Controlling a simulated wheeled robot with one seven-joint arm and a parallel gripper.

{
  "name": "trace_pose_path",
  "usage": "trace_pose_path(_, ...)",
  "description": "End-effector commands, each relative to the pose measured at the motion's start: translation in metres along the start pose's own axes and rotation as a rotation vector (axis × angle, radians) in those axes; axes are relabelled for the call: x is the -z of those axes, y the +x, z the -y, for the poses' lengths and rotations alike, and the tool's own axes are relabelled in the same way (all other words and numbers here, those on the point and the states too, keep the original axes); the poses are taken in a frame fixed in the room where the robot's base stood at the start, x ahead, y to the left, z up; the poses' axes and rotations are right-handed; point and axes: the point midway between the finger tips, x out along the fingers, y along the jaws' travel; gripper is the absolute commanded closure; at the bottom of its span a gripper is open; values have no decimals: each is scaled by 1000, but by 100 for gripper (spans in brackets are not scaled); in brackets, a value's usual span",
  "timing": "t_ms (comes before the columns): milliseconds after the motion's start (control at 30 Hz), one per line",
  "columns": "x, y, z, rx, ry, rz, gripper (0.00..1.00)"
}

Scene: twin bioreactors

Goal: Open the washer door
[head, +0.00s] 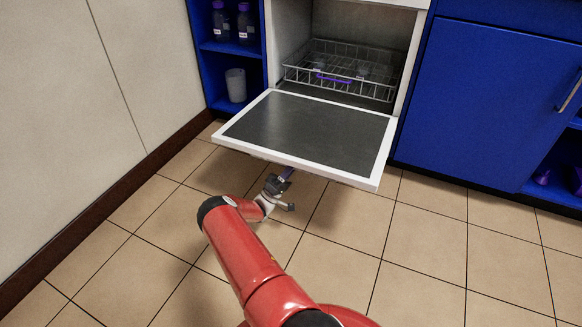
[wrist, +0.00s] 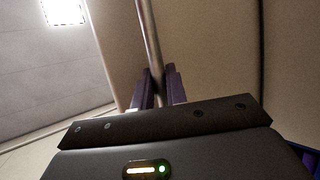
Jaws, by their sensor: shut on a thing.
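The washer door (head: 305,130) is folded down and lies about level, with a dark inner panel and a white rim. It juts out from the washer's opening over the floor. My gripper (head: 284,177) is below the door's front edge in the head view, its tips partly hidden by the door. In the wrist view my gripper (wrist: 158,88) is shut on a thin metal bar, the door handle (wrist: 149,40), which runs up between the purple fingers.
A wire rack (head: 345,72) stands inside the open washer. A blue cabinet (head: 490,105) is to the right. The tiled floor (head: 430,250) is clear on the right.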

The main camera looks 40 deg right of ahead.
Motion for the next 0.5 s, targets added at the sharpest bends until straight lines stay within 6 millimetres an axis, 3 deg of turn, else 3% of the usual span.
trace_pose_path(167,3,6,2,5,5,-3,100)
trace_pose_path(200,3,6,2,5,5,-2,84)
trace_pose_path(333,2,5,1,4,4,-1,67)
trace_pose_path(500,2,4,1,3,3,0,64)
